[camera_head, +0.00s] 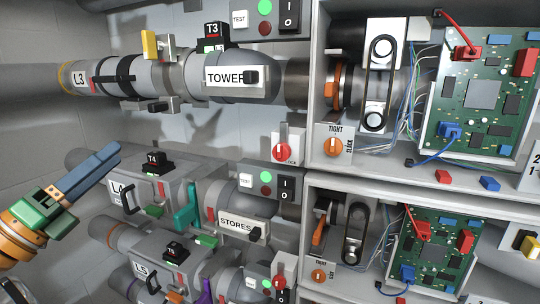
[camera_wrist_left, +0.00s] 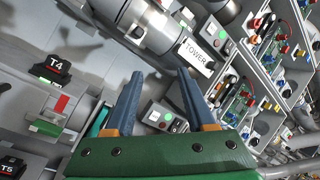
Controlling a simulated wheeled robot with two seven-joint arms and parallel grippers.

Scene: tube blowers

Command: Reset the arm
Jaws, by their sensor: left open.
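My left arm comes in from the lower left in the head view. Its gripper (camera_head: 113,152) has blue fingers on a green body and points up and right, in front of the wall and apart from the pipes. In the left wrist view the two fingers of this gripper (camera_wrist_left: 159,76) stand apart with nothing between them. The grey pipe labelled TOWER (camera_head: 225,76) lies beyond and above the gripper. The STORES pipe (camera_head: 236,223) is to its right. My right gripper is in neither view.
Open cabinets with circuit boards (camera_head: 484,93) and belts (camera_head: 379,85) fill the right side. The T4 unit (camera_head: 155,162) and a teal lever (camera_head: 186,207) stick out right of the gripper. Bare wall (camera_head: 35,130) lies above my left arm.

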